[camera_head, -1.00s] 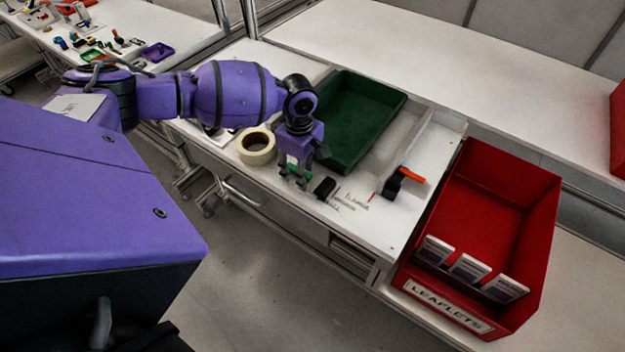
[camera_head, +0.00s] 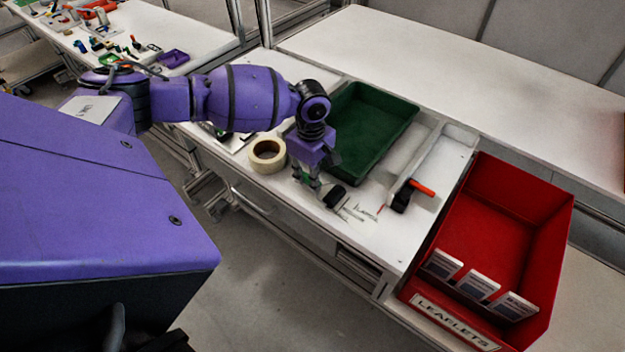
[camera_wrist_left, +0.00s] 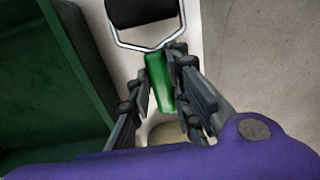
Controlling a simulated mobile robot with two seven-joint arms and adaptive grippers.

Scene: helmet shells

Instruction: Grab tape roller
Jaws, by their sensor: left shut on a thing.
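The tape roller has a green handle (camera_wrist_left: 160,82), a bent wire frame and a black roller head (camera_wrist_left: 140,12). It lies on the white table, and its black head (camera_head: 336,197) shows in the head view in front of the green tray. My left gripper (camera_head: 308,184) points down at the table and is shut on the green handle. In the left wrist view the fingers (camera_wrist_left: 163,98) stand on both sides of the handle. The fingers hide part of the handle in the head view. My right gripper is not in view.
A tape roll (camera_head: 266,156) lies just left of the gripper. A green tray (camera_head: 395,120) stands close behind it. A black and orange tool (camera_head: 408,195) lies to the right. A red leaflet bin (camera_head: 510,215) stands beyond the table's right end.

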